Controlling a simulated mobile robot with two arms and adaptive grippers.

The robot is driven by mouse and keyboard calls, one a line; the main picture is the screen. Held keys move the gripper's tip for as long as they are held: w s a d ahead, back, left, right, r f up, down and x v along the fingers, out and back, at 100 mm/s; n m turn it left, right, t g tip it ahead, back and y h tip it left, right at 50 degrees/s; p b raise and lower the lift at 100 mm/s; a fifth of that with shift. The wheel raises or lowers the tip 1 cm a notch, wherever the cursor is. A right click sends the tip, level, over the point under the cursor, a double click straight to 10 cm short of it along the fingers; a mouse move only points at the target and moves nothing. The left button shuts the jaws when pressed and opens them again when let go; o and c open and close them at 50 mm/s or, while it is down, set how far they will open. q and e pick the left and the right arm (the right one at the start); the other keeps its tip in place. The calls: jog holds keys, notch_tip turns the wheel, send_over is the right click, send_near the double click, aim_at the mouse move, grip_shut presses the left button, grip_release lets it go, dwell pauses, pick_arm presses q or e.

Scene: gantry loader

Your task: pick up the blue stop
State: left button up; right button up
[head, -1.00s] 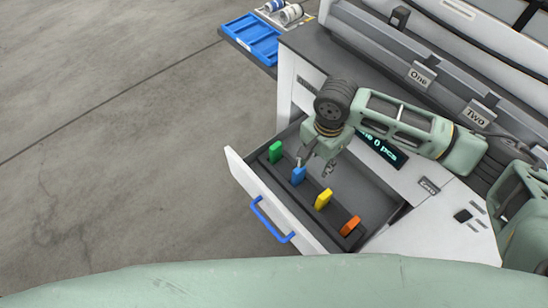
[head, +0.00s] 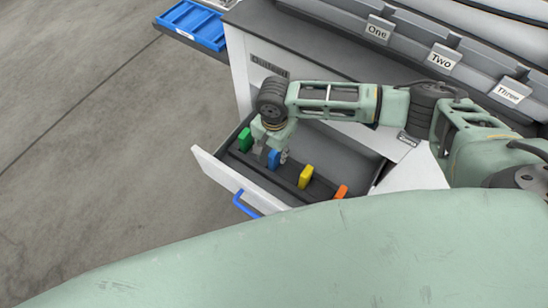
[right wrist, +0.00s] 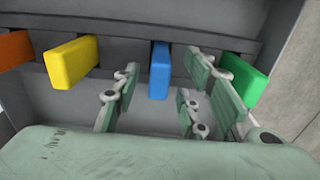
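The blue stop (head: 274,160) stands in a dark holder strip (head: 290,181) inside the open drawer, between the green and yellow stops. In the right wrist view the blue stop (right wrist: 160,70) shows between my right gripper's two fingers. My right gripper (head: 272,152) points down into the drawer at the blue stop. Its fingers (right wrist: 158,95) are spread apart with a gap on both sides of the stop, and it holds nothing. My left gripper is not in view.
The green stop (head: 244,140) is close beside my right gripper. The yellow stop (head: 305,176) and orange stop (head: 341,191) stand along the same strip. The drawer front (head: 222,176) has a blue handle. A blue tray (head: 190,24) lies at the back left.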

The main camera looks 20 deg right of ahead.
jog(key=shift+f, duration=0.25)
jog(key=shift+c, duration=0.5)
grip_shut()
